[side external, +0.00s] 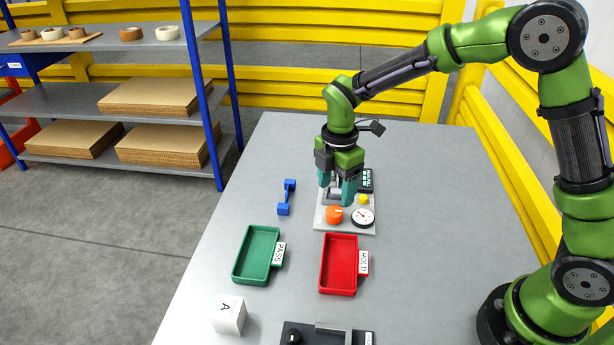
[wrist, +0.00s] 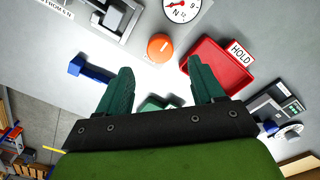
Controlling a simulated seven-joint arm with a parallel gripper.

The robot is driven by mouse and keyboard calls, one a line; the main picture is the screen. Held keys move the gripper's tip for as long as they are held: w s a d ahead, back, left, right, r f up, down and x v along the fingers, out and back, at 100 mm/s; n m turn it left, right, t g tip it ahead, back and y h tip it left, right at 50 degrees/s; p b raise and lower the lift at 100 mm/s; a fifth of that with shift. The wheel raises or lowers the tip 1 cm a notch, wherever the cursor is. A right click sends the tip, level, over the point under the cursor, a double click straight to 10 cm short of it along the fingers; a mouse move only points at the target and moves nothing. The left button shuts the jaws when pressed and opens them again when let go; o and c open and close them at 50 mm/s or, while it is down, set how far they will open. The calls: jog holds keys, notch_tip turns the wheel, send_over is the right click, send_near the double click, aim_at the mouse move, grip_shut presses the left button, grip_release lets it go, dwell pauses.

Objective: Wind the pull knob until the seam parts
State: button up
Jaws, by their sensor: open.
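The orange round knob (side external: 334,215) sits at the front of a light grey tester plate (side external: 328,226); I take it for the pull knob. It also shows in the wrist view (wrist: 160,47), with a white pointer line. Beside it is a round white dial gauge (side external: 363,217), marked N in the wrist view (wrist: 182,8). My gripper (side external: 338,193) points down over the plate, behind the knob in the side view. Its teal fingers (wrist: 160,75) are apart with nothing between them. A grey clamp (wrist: 118,15) stands on the plate, partly hidden by my gripper in the side view. I cannot make out a seam.
A green PASS tray (side external: 236,272) and a red HOLD tray (side external: 323,282) lie in front of the tester. A blue dumbbell-shaped piece (side external: 287,196) lies left. A white cube marked A (side external: 229,316) and a dark device (side external: 310,335) are nearest.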

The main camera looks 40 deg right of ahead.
aim_at(334, 211)
notch_tip(334, 211, down, 7)
jog(key=shift+r, duration=0.15)
jog(key=c, duration=1.1)
jog(key=shift+o, duration=0.2)
